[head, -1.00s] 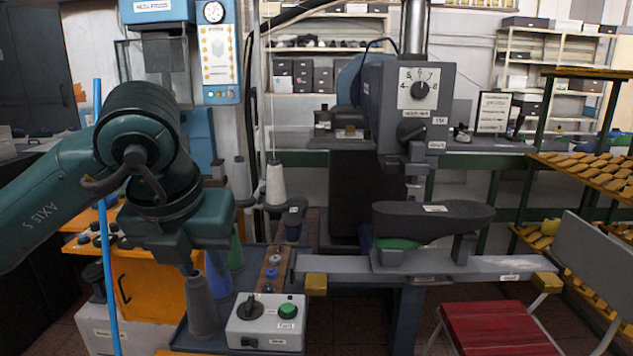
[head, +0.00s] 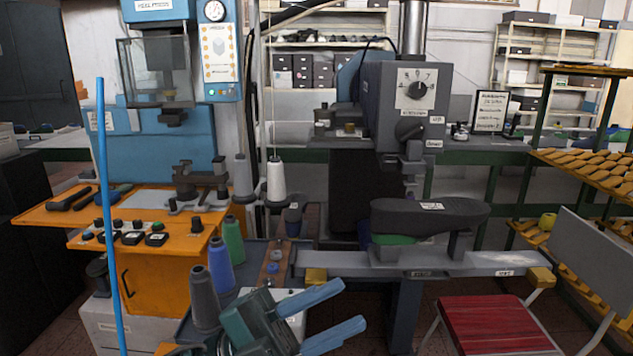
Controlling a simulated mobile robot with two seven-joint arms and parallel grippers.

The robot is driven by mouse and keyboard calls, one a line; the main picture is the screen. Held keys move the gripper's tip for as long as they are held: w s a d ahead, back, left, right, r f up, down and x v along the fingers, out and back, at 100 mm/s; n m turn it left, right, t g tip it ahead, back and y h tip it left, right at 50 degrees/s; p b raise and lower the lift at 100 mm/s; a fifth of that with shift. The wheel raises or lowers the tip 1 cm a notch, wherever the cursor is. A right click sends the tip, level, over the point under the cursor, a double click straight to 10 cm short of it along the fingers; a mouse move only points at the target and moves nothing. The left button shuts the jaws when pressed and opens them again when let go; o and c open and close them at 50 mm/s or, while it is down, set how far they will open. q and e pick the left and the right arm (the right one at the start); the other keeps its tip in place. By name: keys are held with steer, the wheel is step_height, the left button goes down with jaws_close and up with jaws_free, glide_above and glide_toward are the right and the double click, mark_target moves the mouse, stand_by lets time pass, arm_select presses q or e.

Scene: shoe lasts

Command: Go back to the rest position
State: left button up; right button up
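My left gripper (head: 350,307) is low in the middle of the head view. It is dark green with two blue fingers that point right and slightly up. The fingers are spread apart with nothing between them, so it is open and empty. It covers most of the control box (head: 297,318). A grey thread cone (head: 203,300) stands upright just left of it, beside a blue cone (head: 220,265) and a green cone (head: 233,242). My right gripper is not in view.
A grey press (head: 397,95) with a black last-shaped arm (head: 430,217) stands right of centre. A red-seated chair (head: 490,322) is at the lower right. An orange bench (head: 150,200) and a blue upright pole (head: 107,215) are at the left.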

arm_select(q)
steer(key=w+a+f+n+t+y, duration=0.3)
steer(key=a+f+n+t+y, duration=0.2)
steer(key=f+n+t+y, duration=0.45)
steer(key=w+a+f+n+t+y, duration=0.3)
steer(key=a+f+n+t+y, duration=0.35)
steer(key=f+n, duration=0.55)
steer(key=s+a+f+n+g+y, duration=0.2)
steer(key=s+f+n+g, duration=0.1)
steer(key=s+f, duration=0.3)
steer(key=s+a+f+n+g+y+p, duration=0.1)
steer(key=s+a+f+n+g+y, duration=0.1)
steer(key=s+f, duration=0.4)
step_height(320, 180, down, 4)
steer(key=shift+s+r+n+g+y, duration=0.1)
steer(key=shift+s+n+g+y, duration=0.4)
steer(key=shift+g, duration=0.3)
steer(key=shift+w, duration=0.2)
